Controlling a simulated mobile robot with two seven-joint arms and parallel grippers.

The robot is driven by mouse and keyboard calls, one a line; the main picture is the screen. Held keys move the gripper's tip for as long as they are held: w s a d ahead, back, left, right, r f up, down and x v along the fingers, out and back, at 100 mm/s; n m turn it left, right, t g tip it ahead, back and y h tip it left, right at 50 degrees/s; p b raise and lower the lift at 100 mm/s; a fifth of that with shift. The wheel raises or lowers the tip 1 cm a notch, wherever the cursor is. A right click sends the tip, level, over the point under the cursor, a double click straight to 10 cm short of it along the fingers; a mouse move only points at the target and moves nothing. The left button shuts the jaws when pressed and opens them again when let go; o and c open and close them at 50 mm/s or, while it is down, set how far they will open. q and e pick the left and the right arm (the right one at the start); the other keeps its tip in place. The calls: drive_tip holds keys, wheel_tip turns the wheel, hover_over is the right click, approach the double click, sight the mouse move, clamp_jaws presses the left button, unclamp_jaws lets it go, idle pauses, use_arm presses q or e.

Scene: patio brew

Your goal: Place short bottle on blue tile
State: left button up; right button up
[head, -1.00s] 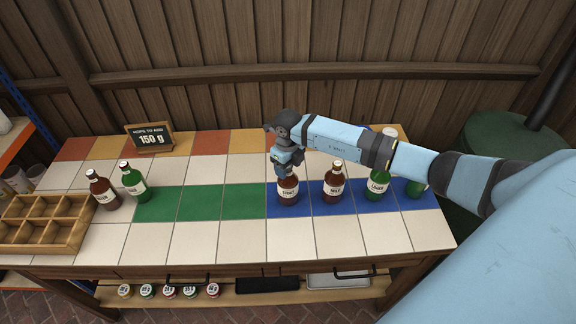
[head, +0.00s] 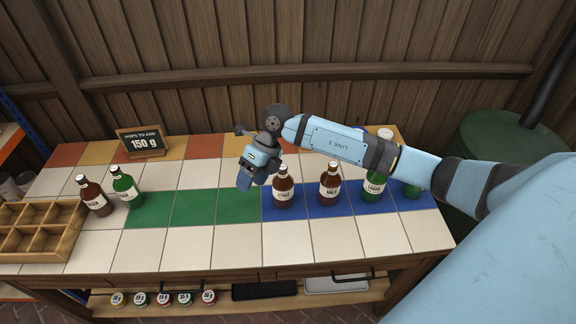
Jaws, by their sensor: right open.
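My left gripper is out of view.
A wooden divided crate (head: 40,232) sits at the table's left front. A small chalkboard sign (head: 141,142) reading 150 g stands at the back left. White tiles in front are clear. Small round jars (head: 163,299) stand on the shelf below.

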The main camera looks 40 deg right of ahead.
drive_tip(key=s+a+r+m+t+y, duration=0.1)
drive_tip(key=s+a+m+t+y, duration=0.35)
drive_tip(key=a+m+y, duration=0.2)
drive_tip(key=s+a+r+m+t+y, duration=0.1)
drive_tip(key=s+a+m+t+y, duration=0.2)
drive_tip(key=a+m+t+y, duration=0.3)
drive_tip(key=s+d+f+m+h, duration=0.3)
drive_tip(key=s+f+m+h, duration=0.4)
drive_tip(key=m, duration=0.5)
drive_tip(key=s+d+f+m+h, duration=0.4)
drive_tip(key=s+f+m+h, duration=0.4)
drive_tip(key=f+m, duration=0.2)
drive_tip(key=shift+d+f+m+t+h, duration=0.25)
drive_tip(key=shift+f+m+t+h, duration=0.15)
drive_tip(key=shift+m, duration=0.65)
wheel_tip(320, 180, up, 4)
drive_tip(key=p, duration=0.4)
drive_tip(key=shift+d+r, duration=0.1)
drive_tip(key=shift+d, duration=0.05)
